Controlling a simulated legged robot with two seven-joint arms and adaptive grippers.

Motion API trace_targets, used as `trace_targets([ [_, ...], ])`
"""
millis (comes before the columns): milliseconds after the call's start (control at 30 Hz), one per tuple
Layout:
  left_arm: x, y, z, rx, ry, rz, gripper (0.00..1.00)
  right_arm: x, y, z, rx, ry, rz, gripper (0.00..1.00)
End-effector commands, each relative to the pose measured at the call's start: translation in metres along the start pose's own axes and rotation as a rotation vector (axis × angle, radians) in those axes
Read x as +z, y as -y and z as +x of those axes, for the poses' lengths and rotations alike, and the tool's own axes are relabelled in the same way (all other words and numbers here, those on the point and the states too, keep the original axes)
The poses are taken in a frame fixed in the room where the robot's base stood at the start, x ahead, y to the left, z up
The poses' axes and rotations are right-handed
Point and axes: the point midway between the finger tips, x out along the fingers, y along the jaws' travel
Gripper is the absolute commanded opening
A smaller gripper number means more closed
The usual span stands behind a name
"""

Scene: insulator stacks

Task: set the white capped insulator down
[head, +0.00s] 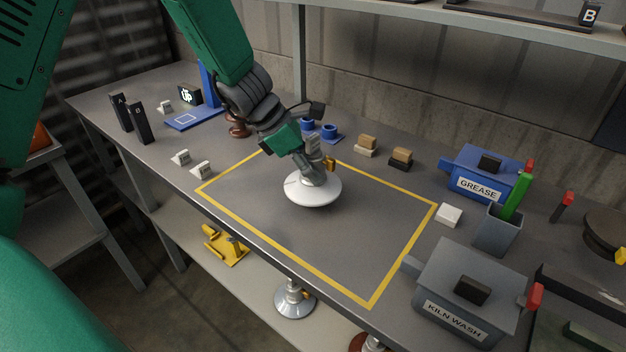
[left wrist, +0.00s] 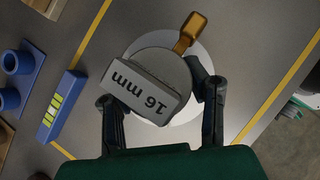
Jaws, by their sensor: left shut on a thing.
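The white capped insulator (head: 313,190) has a wide white disc and a grey metal cap, and hangs upright or nearly so below my left gripper (head: 318,164). It is over the yellow-outlined area, towards its back left; I cannot tell whether the disc touches the bench. In the left wrist view my left gripper (left wrist: 160,96) has one finger on each side of the cap, shut on it. The insulator's white disc (left wrist: 184,132) shows behind the cap. A grey block marked "16 mm" (left wrist: 146,92) and a brass-coloured piece (left wrist: 190,33) are at the cap. My right gripper is not in view.
The yellow outline (head: 408,252) encloses clear bench to the right and front. A blue GREASE box (head: 482,187), a grey KILN WASH box (head: 455,315) and a white block (head: 449,215) stand to the right. Small blocks and blue cups (head: 329,131) are behind.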

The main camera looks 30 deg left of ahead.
Motion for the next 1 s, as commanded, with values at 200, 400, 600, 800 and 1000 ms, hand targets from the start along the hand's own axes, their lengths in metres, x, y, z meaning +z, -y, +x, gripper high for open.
trace_targets([
  [200, -0.014, -0.001, 0.022, 0.0, 0.003, -0.001, 0.0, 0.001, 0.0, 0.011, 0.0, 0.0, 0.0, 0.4],
  [400, -0.014, -0.001, 0.021, 0.0, 0.003, 0.0, 0.0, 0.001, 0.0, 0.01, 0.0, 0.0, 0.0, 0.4],
  [600, -0.016, -0.001, 0.023, -0.001, -0.001, -0.001, 0.62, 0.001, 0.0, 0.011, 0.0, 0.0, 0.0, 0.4],
  [800, -0.015, -0.001, 0.023, -0.001, -0.001, -0.001, 0.62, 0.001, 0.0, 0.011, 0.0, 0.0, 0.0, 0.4],
  [1000, -0.014, -0.001, 0.015, 0.0, 0.001, -0.001, 0.62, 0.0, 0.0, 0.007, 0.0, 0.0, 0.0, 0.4],
])
